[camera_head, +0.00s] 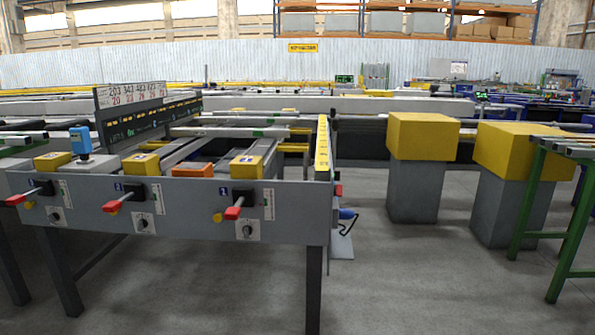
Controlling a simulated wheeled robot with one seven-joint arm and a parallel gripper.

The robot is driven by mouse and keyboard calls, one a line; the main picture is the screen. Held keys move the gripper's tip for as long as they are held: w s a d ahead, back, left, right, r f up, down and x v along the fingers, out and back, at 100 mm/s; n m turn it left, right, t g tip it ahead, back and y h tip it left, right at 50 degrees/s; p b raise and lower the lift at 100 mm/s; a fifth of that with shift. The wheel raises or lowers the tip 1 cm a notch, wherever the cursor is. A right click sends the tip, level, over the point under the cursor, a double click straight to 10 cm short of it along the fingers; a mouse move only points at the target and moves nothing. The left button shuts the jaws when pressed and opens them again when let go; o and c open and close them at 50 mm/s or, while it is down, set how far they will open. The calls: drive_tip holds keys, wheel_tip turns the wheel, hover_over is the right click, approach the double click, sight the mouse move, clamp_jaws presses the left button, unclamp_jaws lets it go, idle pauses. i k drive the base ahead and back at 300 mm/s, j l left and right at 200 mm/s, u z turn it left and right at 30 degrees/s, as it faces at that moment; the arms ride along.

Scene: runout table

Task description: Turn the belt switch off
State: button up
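A grey runout table (180,205) stands at left with a front panel. Three red-handled levers stick out from black boxes on the panel: left lever (15,199), middle lever (112,206) and right lever (233,212). Below them are dark rotary knobs on white plates: left knob (56,216), middle knob (144,225) and right knob (247,230). A small red part (339,190) shows at the table's right end. I cannot tell which of these is the belt switch, or its setting. My gripper is not in view.
Yellow blocks and a blue device (80,140) sit on the table, before a dark display board (150,115). Two yellow-topped grey pillars (414,190) (505,205) and a green-legged stand (571,220) are at right. The floor between table and pillars is mostly clear.

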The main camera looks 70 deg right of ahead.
sight(337, 188)
drive_tip(key=z, duration=1.85)
drive_tip(key=l, duration=0.75)
drive_tip(key=i+l, duration=0.1)
drive_tip(key=l, duration=0.6)
drive_tip(key=i+l+z, duration=0.1)
drive_tip(key=i+z, duration=0.4)
drive_tip(key=i, duration=0.25)
